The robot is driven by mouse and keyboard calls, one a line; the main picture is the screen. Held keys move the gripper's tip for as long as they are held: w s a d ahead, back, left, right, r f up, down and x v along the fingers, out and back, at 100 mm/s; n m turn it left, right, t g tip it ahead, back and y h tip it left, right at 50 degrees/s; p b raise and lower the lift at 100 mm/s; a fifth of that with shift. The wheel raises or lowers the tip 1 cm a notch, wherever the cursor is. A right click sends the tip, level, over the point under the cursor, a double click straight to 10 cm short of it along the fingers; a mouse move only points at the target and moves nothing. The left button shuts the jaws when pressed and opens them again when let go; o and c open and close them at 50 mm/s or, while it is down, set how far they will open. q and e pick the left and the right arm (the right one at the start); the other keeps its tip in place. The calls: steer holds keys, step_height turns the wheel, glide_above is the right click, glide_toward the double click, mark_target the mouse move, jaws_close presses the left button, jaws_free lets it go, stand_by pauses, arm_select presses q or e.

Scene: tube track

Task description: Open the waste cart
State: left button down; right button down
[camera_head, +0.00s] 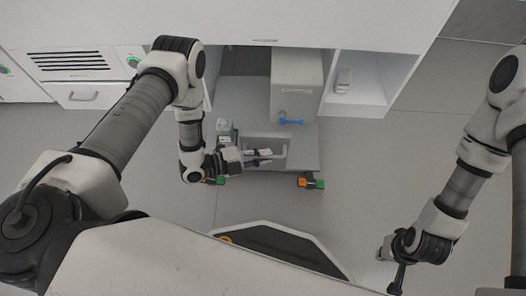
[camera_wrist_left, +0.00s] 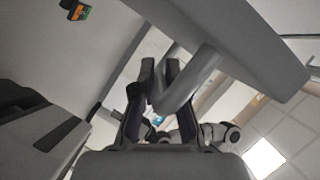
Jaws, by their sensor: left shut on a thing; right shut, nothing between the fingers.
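The waste cart is a grey wheeled cart (camera_head: 307,152) under the white counter, with a grey boxy body (camera_head: 297,75) and a blue piece (camera_head: 291,121) low on its front. My left gripper (camera_head: 268,156) is at the cart's near side, at a grey bar or handle. In the left wrist view my left gripper (camera_wrist_left: 160,72) has its dark fingers closed around the grey bar (camera_wrist_left: 190,82), with the cart's grey panel (camera_wrist_left: 235,40) close above. My right gripper (camera_head: 396,283) is at the lower right, away from the cart, shut and empty; its tips are at the bottom edge.
The white counter (camera_head: 390,28) spans the back, with an open bay on the right (camera_head: 355,75) and a drawer unit (camera_head: 85,95) at left. A small light grey item (camera_head: 225,127) sits on the cart's left. Orange-and-green caster parts (camera_head: 310,183) stick out in front. Grey floor is clear to the right.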

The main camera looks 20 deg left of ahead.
arm_select(q)
steer(key=c, duration=1.2)
jaws_free()
steer(key=shift+a, duration=0.1)
steer(key=v, duration=1.1)
steer(key=shift+s+a, duration=0.25)
steer(key=shift+a, duration=0.05)
steer(key=shift+r, duration=0.15)
